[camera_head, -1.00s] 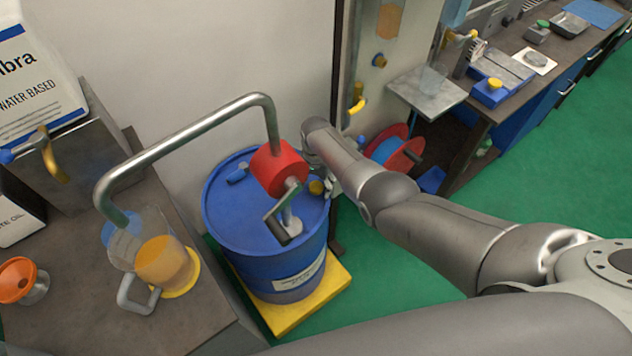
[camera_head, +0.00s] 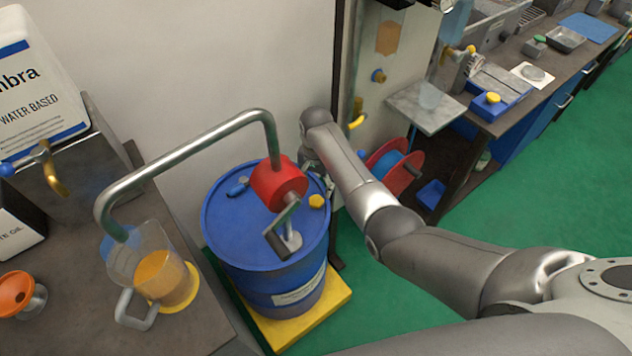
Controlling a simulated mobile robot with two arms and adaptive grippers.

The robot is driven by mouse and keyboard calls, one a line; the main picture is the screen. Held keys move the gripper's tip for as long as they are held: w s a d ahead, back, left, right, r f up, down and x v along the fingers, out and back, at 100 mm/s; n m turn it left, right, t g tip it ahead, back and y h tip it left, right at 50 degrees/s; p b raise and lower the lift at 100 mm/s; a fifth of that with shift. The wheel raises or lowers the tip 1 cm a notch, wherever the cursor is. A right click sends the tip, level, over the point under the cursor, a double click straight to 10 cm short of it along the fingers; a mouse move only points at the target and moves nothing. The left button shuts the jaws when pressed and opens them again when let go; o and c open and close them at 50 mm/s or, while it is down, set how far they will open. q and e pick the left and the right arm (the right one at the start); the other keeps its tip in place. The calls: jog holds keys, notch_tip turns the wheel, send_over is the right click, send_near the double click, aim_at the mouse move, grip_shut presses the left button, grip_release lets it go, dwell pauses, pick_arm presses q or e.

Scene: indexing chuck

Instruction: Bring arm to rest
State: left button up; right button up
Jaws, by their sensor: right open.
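My right arm reaches in from the right, and its wrist hangs beside the blue drum (camera_head: 262,262). My right gripper (camera_head: 324,178) is open, pointing down by the drum's far right rim, partly hidden behind the red pump head (camera_head: 278,183). It appears empty and apart from the pump's crank handle (camera_head: 278,238). The bent metal pump pipe (camera_head: 190,150) runs left from the pump to above a clear jug (camera_head: 163,278) holding orange liquid. My left gripper is out of view.
The drum stands on a yellow base (camera_head: 310,318). A red and blue hose reel (camera_head: 397,168) and a small grey shelf (camera_head: 426,106) are behind my right arm. A workbench (camera_head: 520,105) runs along the right. Green floor (camera_head: 530,190) lies open at right.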

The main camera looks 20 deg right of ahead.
dwell(0.5)
jog(key=shift+s+d+f, duration=0.1)
jog(key=shift+s+f, duration=0.2)
jog(key=shift+s, duration=0.15)
jog(key=s+d+f+n+t, duration=0.1)
jog(key=s+d+f+n, duration=0.15)
jog(key=s, duration=0.55)
jog(key=s+r+n+t, duration=0.1)
jog(key=s+r+n, duration=0.35)
jog(key=s, duration=0.75)
jog(key=s+r+n+t, duration=0.25)
jog(key=s+r, duration=0.35)
jog(key=s, duration=0.6)
notch_tip(320, 180, down, 27)
jog(key=s+g, duration=0.2)
jog(key=s+d+f+b, duration=0.1)
jog(key=s+f, duration=0.7)
jog(key=s+d+f+g, duration=0.1)
jog(key=s+d+f, duration=0.1)
jog(key=s+f, duration=0.5)
notch_tip(320, 180, down, 2)
jog(key=shift+s+d+f+b, duration=0.1)
jog(key=shift+s+d+b, duration=0.15)
jog(key=shift+s+b, duration=0.15)
